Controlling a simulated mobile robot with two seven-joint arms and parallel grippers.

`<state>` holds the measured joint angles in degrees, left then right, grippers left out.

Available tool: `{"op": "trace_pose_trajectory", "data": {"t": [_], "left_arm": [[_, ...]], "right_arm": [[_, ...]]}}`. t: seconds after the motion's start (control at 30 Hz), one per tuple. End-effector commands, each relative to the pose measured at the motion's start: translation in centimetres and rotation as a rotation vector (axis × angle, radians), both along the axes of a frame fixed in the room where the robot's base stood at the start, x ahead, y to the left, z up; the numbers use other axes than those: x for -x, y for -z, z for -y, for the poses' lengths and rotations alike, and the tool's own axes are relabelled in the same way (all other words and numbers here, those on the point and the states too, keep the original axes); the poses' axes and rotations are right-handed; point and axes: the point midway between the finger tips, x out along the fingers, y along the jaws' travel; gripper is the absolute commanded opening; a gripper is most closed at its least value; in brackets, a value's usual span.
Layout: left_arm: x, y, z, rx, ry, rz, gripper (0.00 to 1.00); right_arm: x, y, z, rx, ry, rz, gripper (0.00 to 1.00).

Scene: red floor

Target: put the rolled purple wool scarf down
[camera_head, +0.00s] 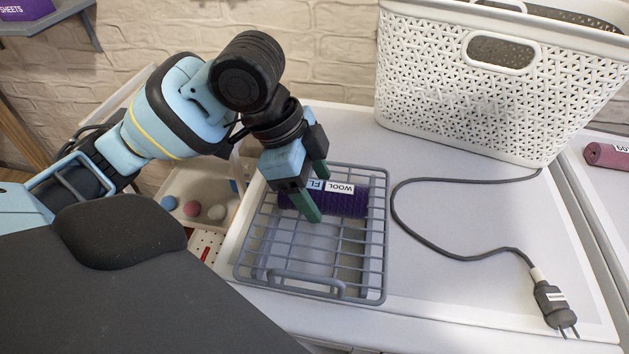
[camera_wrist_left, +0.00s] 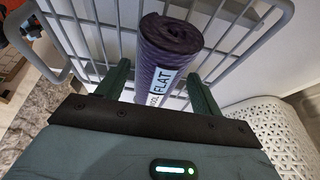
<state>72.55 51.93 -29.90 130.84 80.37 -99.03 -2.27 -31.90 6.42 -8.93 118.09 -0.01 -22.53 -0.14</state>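The rolled purple wool scarf (camera_head: 351,205) lies in the grey wire basket (camera_head: 378,262) on the white top. A white and blue label shows on it. In the left wrist view the scarf (camera_wrist_left: 172,48) is end-on, with its spiral end visible. My left gripper (camera_head: 318,198) is over the basket, its two green fingers on either side of the scarf. In the left wrist view the fingers (camera_wrist_left: 157,75) stand apart, with a visible gap between the left finger and the scarf. My right gripper is not in view.
A white perforated laundry basket (camera_head: 490,90) stands at the back right. A grey cable with a plug (camera_head: 555,303) lies right of the wire basket. A beige tray (camera_head: 175,192) with several balls is left. A rolled pink item (camera_head: 606,155) lies at the far right.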

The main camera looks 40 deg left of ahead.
Motion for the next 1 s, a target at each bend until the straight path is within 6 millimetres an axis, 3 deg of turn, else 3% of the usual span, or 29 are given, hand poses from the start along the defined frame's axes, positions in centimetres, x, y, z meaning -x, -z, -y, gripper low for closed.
{"op": "trace_pose_trajectory", "data": {"t": [0.4,1.0], "left_arm": [[0.0,-0.4,0.0,0.001,0.0,0.002,0.71],[1.8,-10.1,-3.5,0.0,-0.002,0.003,0.71]], "right_arm": [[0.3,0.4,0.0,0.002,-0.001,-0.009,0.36],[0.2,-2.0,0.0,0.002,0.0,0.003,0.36]]}}
